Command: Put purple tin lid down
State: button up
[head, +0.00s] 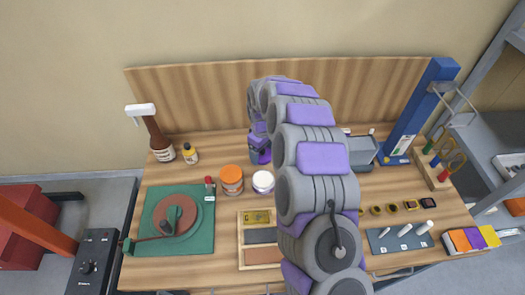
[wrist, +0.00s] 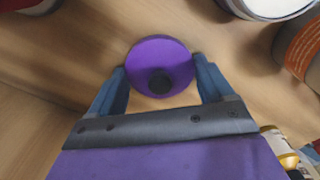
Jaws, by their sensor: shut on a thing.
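The purple tin lid (wrist: 160,55) is a round purple disc with a dark round knob. In the wrist view it sits between the two blue fingers of my gripper (wrist: 161,82), which is shut on it. Bare wood shows around the lid, and I cannot tell whether it touches the surface. In the head view my gripper (head: 260,150) is at the back middle of the bench, behind the white-lidded jar. The lid cannot be made out there. No open tin shows below the lid in the wrist view.
The white-lidded jar (head: 263,181) and orange-lidded jar (head: 231,178) stand close by. A wooden tray (head: 241,252) lies in front. The back panel (head: 200,97) rises behind.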

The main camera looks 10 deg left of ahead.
jog(key=o, duration=0.9)
notch_tip(320, 180, up, 12)
jog(key=p, duration=0.2)
